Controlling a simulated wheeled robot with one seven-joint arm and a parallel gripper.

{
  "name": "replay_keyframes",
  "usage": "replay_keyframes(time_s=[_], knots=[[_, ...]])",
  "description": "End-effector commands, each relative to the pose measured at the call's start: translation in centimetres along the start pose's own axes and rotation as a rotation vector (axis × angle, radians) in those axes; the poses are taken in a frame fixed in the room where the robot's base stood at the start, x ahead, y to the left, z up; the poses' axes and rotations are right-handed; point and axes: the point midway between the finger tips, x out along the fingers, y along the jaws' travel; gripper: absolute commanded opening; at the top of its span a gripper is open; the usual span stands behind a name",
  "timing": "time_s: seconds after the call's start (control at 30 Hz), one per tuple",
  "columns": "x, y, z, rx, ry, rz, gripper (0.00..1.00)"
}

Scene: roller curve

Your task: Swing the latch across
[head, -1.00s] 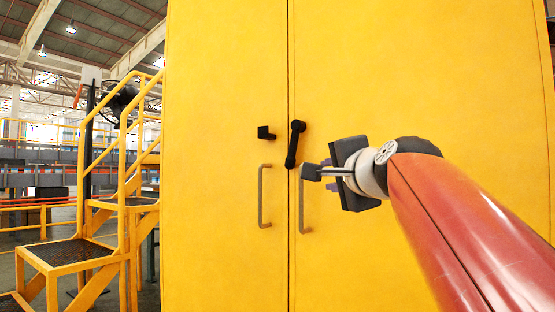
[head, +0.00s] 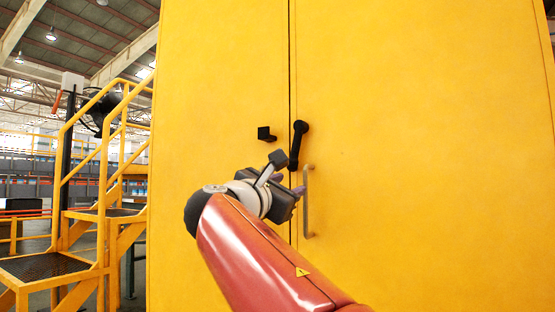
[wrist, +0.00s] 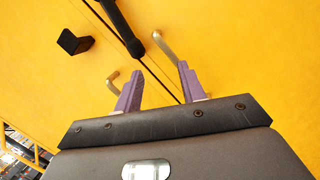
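The latch (head: 297,148) is a black bar on the yellow cabinet's right door beside the seam. It hangs nearly straight down, its thicker end at the top. A black catch bracket (head: 266,133) sits on the left door, left of the latch, and the two are apart. My gripper (head: 288,184) is just below the latch's lower end, in front of the seam. In the wrist view, its two purple fingers (wrist: 160,71) are spread with nothing between them. The latch bar (wrist: 122,27) and bracket (wrist: 74,42) show beyond the fingertips.
The right door's grey handle (head: 308,200) stands just right of my gripper. The left door's handle (wrist: 114,81) shows in the wrist view but is hidden behind my arm in the head view. Yellow steps with railings (head: 100,215) stand at the left. The upper doors are clear.

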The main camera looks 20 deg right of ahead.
Motion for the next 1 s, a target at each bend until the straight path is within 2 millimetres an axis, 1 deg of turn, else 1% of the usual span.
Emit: replay_keyframes(time_s=[0.03, 0.1, 0.23, 0.37, 0.6, 0.7, 0.83, 1.0], knots=[[-0.2, 1.0, 0.7, -0.085, -0.056, 0.016, 0.40], [-0.4, 2.0, 1.8, -0.184, -0.125, 0.024, 0.40], [-0.6, 3.0, 3.0, -0.280, -0.194, 0.028, 0.40], [0.5, 3.2, 3.5, -0.295, -0.205, 0.026, 0.40], [4.4, 3.5, 4.2, -0.293, -0.204, 0.025, 0.40], [5.7, 3.5, 4.5, -0.292, -0.203, 0.026, 0.40], [6.7, 3.5, 4.7, -0.291, -0.202, 0.027, 0.40], [6.9, 3.5, 4.7, -0.290, -0.202, 0.028, 0.40]])
